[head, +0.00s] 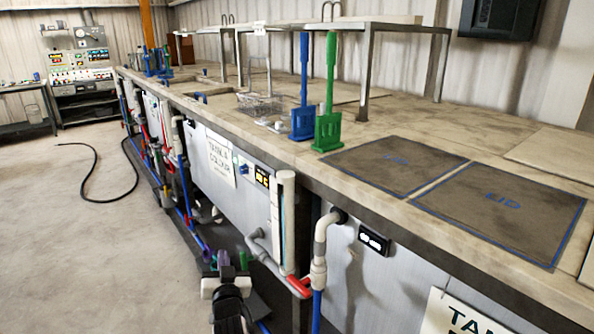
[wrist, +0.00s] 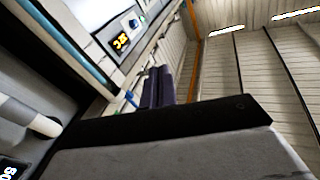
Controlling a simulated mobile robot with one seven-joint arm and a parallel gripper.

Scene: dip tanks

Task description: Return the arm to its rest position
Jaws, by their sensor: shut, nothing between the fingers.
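My gripper (wrist: 157,80) shows in the wrist view as two dark purple fingers close together, with nothing seen between them. In the head view my arm is low at the bottom, left of centre, in front of the tank fronts and below the bench top. The gripper end there is small and partly confused with the pipes behind it, so its fingers are hard to make out. The wrist view is tilted, with a tank front and its lit display (wrist: 121,42) on the left and the ribbed wall on the right.
The long bench (head: 470,132) runs along the right. On it stand a green paddle-shaped tool (head: 328,130), a blue one (head: 303,121), a wire basket (head: 260,106) and flat lids (head: 505,205). Pipes and a red fitting (head: 299,287) stick out near my arm. Open floor (head: 75,235) lies left, with a black hose (head: 95,201).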

